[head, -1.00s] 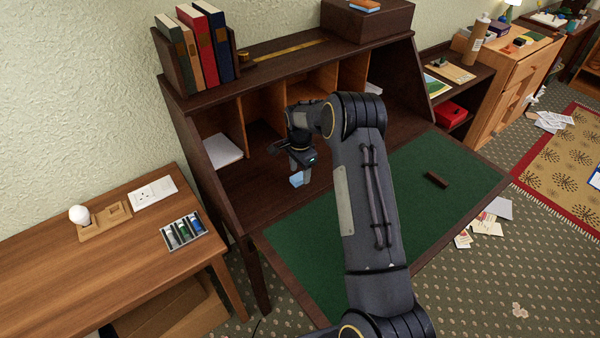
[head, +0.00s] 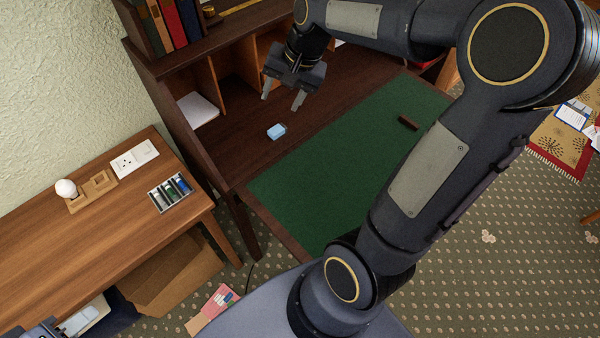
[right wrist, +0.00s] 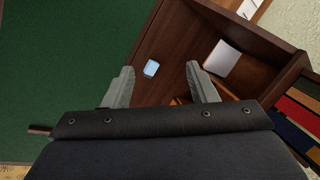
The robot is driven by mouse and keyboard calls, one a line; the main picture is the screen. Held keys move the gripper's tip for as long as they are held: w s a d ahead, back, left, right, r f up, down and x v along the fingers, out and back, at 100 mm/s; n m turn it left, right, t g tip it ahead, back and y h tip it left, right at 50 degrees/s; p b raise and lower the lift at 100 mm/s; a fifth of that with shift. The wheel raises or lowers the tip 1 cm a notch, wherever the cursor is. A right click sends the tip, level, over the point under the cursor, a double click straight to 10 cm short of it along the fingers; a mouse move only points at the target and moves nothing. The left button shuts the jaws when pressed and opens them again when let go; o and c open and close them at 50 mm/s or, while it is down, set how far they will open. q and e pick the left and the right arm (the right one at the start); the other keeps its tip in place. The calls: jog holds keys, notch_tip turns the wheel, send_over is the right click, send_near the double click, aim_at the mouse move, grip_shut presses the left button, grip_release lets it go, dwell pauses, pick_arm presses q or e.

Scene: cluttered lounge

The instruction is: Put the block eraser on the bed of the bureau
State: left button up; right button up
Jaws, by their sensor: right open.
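The block eraser, a small light blue block (head: 277,131), lies on the dark wooden bed of the bureau (head: 240,150), behind the green writing surface. My right gripper (head: 281,102) is open and empty, above and behind the block, apart from it. In the right wrist view the block (right wrist: 151,68) shows between the two open fingers (right wrist: 160,70), farther off on the wood.
Pigeonholes with white paper (head: 197,109) stand behind the bed. A dark bar (head: 408,122) lies on the green surface (head: 330,170). A side table (head: 90,240) at left holds a bulb (head: 66,188) and a small tray of tubes (head: 170,192). Books (head: 170,22) stand on top.

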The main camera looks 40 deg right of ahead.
jog(key=s+a+n+t, duration=0.1)
jog(key=s+a+n, duration=0.3)
jog(key=s, duration=0.5)
jog(key=s+a+n+t+y, duration=0.1)
jog(key=s+a+n, duration=0.3)
jog(key=s, duration=0.5)
jog(key=shift+s+a+f, duration=0.3)
jog(key=shift+a+f, duration=0.15)
jog(key=shift+a, duration=0.3)
